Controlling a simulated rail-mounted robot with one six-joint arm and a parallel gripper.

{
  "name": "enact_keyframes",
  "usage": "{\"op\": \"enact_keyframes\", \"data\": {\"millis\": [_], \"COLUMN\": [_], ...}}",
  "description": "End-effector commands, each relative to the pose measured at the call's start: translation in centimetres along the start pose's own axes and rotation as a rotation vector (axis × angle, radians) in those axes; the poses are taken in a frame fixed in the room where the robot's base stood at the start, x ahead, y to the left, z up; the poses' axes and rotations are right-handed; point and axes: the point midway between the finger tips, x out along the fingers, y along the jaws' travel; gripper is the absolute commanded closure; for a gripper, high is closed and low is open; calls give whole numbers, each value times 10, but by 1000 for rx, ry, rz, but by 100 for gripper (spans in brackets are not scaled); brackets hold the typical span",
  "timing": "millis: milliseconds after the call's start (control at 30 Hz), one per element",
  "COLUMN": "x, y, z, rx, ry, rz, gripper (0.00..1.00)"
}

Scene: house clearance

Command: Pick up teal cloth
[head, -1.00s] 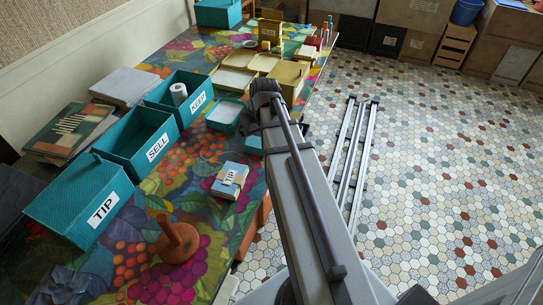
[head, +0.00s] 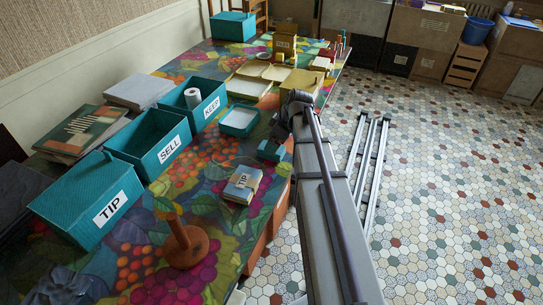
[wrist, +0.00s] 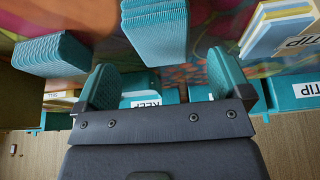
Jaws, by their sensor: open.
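The teal cloth, a small folded block (head: 269,150), lies near the table's right edge in the head view, beside my arm. In the wrist view a ridged, folded teal stack (wrist: 156,32) stands at the top middle, beyond my fingers. My gripper (head: 280,128) is just above and behind the cloth in the head view, apart from it. In the wrist view its two teal-padded fingers (wrist: 164,80) are spread wide with nothing between them. A second ridged teal piece (wrist: 52,54) is at upper left; I cannot tell what it is.
Teal bins marked TIP (head: 90,200), SELL (head: 150,142) and KEEP (head: 196,103) line the table's wall side. A teal tray (head: 239,121), a TIP-tagged book bundle (head: 242,184) and a brown wooden stand (head: 185,243) are near. Yellow boxes stand farther back.

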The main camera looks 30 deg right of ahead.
Motion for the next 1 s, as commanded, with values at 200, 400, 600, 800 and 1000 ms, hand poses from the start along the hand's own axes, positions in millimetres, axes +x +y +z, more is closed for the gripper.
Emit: {"op": "enact_keyframes", "data": {"millis": [200, 400, 600, 800, 1000], "x": [48, 47, 48, 50, 50], "y": [-2, -2, -2, -2, -2], "z": [3, -1, 0, 1, 1], "rx": [0, 0, 0, 0, 0], "ry": [-1, -1, -1, 0, -1], "rz": [-1, 0, 0, 0, 0], "gripper": [4, 4, 4, 4, 19]}}
